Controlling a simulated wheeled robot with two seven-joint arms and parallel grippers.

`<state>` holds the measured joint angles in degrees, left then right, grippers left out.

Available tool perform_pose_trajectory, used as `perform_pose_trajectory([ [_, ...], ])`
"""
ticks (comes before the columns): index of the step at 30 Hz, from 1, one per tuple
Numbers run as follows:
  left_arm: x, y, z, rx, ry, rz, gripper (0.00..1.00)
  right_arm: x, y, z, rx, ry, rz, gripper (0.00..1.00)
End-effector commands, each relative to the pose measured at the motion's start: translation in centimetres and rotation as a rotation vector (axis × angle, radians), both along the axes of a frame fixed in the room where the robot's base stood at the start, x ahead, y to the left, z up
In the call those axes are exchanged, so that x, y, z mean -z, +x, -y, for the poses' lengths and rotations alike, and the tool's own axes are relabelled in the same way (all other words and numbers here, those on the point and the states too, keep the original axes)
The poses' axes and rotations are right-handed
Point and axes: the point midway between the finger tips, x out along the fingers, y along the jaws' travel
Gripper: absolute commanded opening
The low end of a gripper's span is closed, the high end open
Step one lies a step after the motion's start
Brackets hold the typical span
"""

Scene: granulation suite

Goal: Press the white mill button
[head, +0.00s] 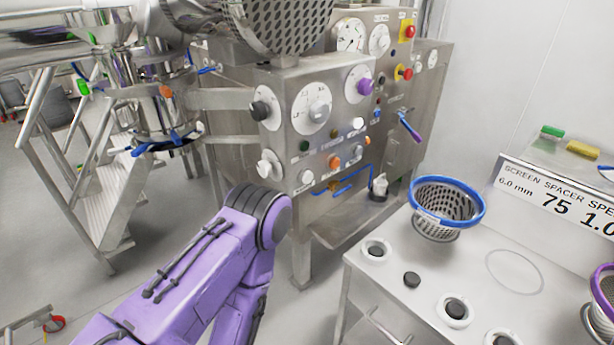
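The steel control panel (322,139) of the machine stands in the middle of the head view, with dials, knobs and coloured buttons. A white button (358,123) sits toward the right of its front, and another white button (306,177) sits at the lower left. I cannot read their labels, so I cannot tell which is the mill button. My purple left arm reaches in from the lower left and ends in a dark joint just below the panel. Neither of my grippers is in view.
A bench (402,268) at the right holds a blue-rimmed mesh basket (433,219) and several dark round parts in white rings. Steel steps (100,200) stand at the left. A red emergency stop (407,73) is on the upper panel.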

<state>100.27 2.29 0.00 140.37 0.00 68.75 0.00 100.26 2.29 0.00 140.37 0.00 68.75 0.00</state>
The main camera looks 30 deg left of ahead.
Motion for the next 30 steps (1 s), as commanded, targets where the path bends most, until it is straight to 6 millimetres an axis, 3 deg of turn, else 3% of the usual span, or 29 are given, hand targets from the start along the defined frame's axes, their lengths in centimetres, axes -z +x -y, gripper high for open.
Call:
perform_pose_trajectory([
  [2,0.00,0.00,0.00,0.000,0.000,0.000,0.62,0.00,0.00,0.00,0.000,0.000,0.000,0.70],
  [6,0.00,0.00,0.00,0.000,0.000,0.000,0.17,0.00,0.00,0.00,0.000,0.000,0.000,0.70],
  [8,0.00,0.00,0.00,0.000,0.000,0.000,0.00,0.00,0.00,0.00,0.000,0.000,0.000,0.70],
  [30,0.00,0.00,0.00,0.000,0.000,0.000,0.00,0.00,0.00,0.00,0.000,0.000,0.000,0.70],
])
